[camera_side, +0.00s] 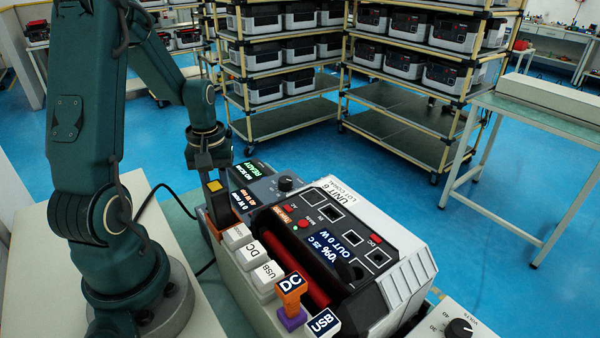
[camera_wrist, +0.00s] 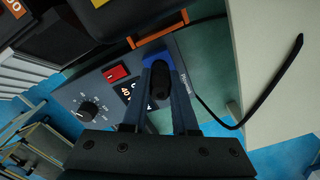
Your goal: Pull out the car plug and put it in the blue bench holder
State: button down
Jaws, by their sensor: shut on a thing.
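In the wrist view my gripper (camera_wrist: 160,78) is shut on the black car plug (camera_wrist: 159,88), which sits between the two grey fingers. The blue bench holder (camera_wrist: 151,72) shows right at the fingertips, around or just below the plug's far end. I cannot tell how deep the plug is in it. In the side view my gripper (camera_side: 203,163) points down behind a dark yellow-topped block, at the near left of the READY instrument. That block hides the fingertips, the plug and the blue holder there.
An orange holder (camera_wrist: 158,38) lies just beyond the blue one. The instrument's knob (camera_wrist: 88,111) and red button are close to the left. A black cable (camera_wrist: 268,86) loops at the right. The Unit 6 power station (camera_side: 375,250) and DC and USB plugs stand nearby.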

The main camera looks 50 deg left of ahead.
jog(key=shift+f, duration=0.5)
jog(key=c, duration=0.6)
grip_release()
jog(key=shift+r, duration=0.1)
jog(key=shift+r, duration=2.5)
